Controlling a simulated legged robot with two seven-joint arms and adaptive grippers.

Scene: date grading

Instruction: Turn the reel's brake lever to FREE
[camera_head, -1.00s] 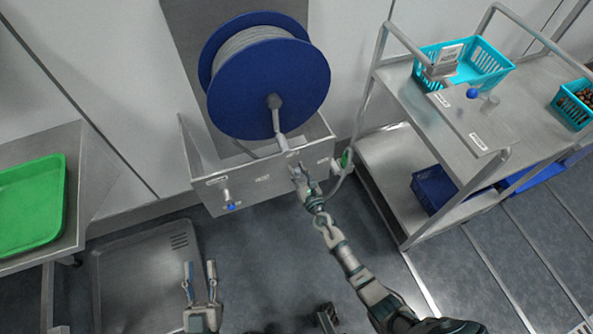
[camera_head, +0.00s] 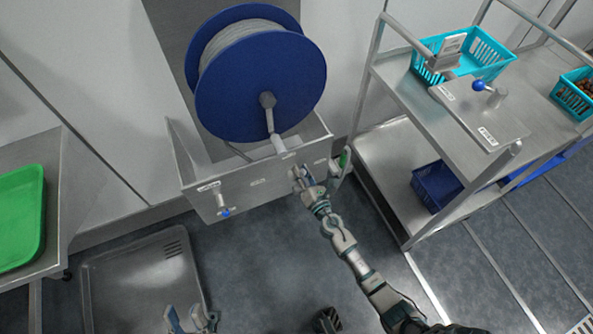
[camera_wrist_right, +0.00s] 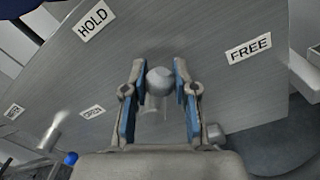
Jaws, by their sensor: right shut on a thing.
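The blue reel (camera_head: 260,85) with pale hose stands above a steel trough (camera_head: 240,190). The brake lever's round grey knob (camera_wrist_right: 160,80) shows in the right wrist view, in front of the trough's face. The HOLD label (camera_wrist_right: 93,20) is up and left of the knob, the FREE label (camera_wrist_right: 249,48) up and right. My right gripper (camera_head: 300,176) is at the trough's front, shut on the knob; its fingers (camera_wrist_right: 158,88) flank it in the wrist view. My left gripper (camera_head: 190,318) is open and empty at the bottom edge, partly cut off.
A valve with a blue handle (camera_head: 225,212) is on the trough's left front. A steel cart (camera_head: 400,130) with turquoise baskets (camera_head: 482,60) stands right. A green tray (camera_head: 20,215) lies on a table at left. A steel floor tray (camera_head: 140,275) is below. Floor between is clear.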

